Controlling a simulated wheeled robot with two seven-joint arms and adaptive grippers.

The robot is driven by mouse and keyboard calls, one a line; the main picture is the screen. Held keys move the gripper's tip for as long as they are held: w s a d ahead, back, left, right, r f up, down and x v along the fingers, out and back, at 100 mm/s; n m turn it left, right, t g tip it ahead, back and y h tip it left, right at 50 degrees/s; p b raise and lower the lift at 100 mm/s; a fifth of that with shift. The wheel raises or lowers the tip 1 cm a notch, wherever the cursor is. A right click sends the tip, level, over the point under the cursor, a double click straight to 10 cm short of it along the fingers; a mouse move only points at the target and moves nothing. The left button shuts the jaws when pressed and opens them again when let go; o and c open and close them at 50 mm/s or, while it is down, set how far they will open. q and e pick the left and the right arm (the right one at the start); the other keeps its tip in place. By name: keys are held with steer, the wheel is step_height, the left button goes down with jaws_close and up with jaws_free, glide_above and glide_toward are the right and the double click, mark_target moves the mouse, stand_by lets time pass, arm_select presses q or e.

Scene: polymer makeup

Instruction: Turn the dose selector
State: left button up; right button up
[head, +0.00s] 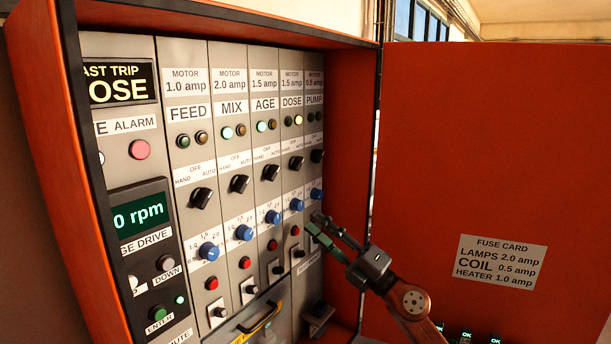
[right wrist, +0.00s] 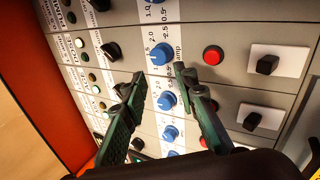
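The DOSE column of the panel is second from the right in the head view. Its black HAND-OFF-AUTO selector (head: 296,163) sits above a blue dial (head: 296,205); the selector's exact pointing is too small to tell. My right gripper (head: 313,221) is in front of the lower part of the PUMP column, below and right of that selector. In the right wrist view the gripper (right wrist: 163,76) is open, its two fingers apart with nothing between them. Blue dials (right wrist: 162,54) and black selectors (right wrist: 111,51) show beyond the fingers. My left gripper is not in view.
The orange cabinet wall (head: 352,130) stands right of the panel, and the open door (head: 500,150) carries a fuse card (head: 502,262). Red buttons (head: 295,230) and toggle switches (head: 251,289) lie below the dials.

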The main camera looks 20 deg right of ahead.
step_height(320, 180, up, 8)
steer(key=s+a+n+g, duration=0.1)
steer(key=a+n+g, duration=0.1)
steer(key=n+g, duration=0.3)
steer(key=n+t+h, duration=0.1)
steer(key=h, duration=0.3)
glide_toward(301, 164)
steer(key=p+x, duration=0.2)
steer(key=x, duration=0.5)
steer(key=shift+p, duration=0.35)
steer(key=shift+w+a, duration=0.45)
steer(key=shift+w, duration=0.1)
steer(key=shift+f, duration=0.1)
steer(key=shift+c, duration=0.3)
jaws_close()
